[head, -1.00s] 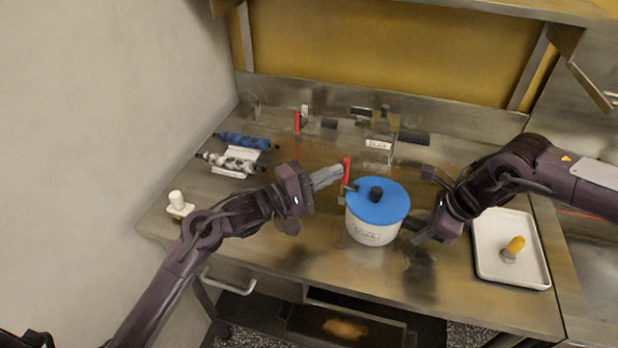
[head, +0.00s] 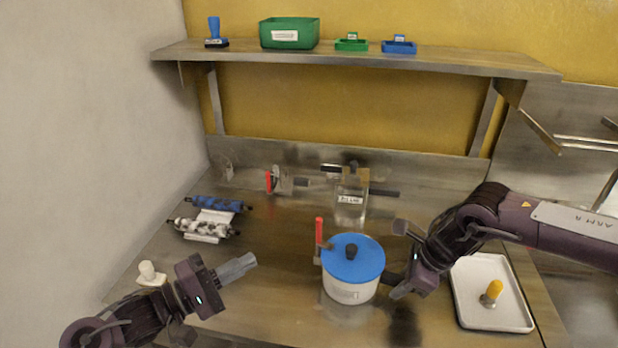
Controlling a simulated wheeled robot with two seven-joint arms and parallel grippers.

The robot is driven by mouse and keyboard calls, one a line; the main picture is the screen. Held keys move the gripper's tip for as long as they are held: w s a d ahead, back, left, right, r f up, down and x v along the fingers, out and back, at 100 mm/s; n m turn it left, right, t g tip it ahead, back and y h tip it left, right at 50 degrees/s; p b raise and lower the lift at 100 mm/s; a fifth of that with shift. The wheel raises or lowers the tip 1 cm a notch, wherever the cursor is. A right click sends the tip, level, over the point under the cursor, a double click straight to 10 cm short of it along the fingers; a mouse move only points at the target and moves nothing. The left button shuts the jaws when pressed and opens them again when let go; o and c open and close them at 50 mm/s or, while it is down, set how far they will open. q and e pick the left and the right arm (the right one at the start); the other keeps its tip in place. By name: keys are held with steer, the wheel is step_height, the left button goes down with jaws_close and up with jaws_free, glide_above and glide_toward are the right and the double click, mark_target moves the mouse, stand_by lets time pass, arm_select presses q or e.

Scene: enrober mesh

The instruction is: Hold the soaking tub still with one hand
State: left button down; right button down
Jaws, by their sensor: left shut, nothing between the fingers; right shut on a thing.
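The soaking tub (head: 349,291), white with a label and a blue lid (head: 352,262) with a black knob, stands upright on the steel bench. My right gripper (head: 396,282) is at the tub's right side, shut on what looks like its dark side handle; the fingers partly hide the grip. A red upright lever (head: 319,231) on a metal fitting stands at the tub's left edge. My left gripper (head: 249,263) is shut and empty, left of the tub and apart from it.
A clear labelled container (head: 350,206) stands behind the tub by dark bars. Another red-handled clamp (head: 269,181) is at the back left. Blue and speckled rollers (head: 204,229) lie left. A white tray (head: 459,301) holds a yellow-handled tool (head: 491,292). A shelf (head: 350,63) overhangs the back.

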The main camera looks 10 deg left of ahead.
steer(key=c, duration=1.2)
jaws_free()
steer(key=shift+o, duration=0.2)
